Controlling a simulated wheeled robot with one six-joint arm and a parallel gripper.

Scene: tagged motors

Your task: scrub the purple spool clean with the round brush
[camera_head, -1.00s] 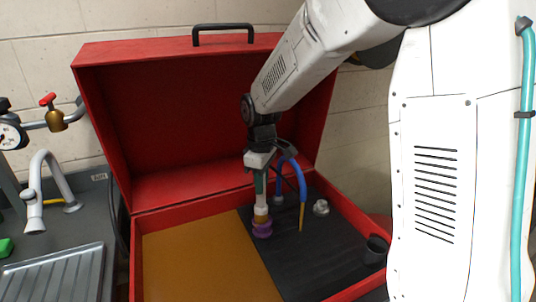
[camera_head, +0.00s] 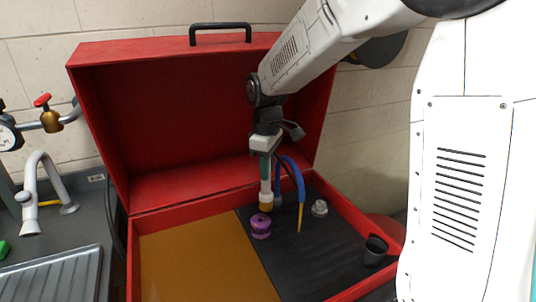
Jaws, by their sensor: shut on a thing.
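The purple spool (camera_head: 261,226) stands upright on the black half of the red case's floor, beside the edge of the ochre half. My gripper (camera_head: 265,152) points down above it and is shut on the round brush (camera_head: 266,190). The brush has a green section near the jaws, a pale body and a tan lower end. That end is just above and slightly right of the spool's top. I cannot tell if they touch. Any dirt on the spool is too small to make out.
The open red case (camera_head: 180,208) has its lid raised behind. A blue curved thing with a yellow tip (camera_head: 299,190), a grey knobbed part (camera_head: 319,208) and a dark cup (camera_head: 375,250) stand right of the spool. The ochre floor (camera_head: 200,260) is clear.

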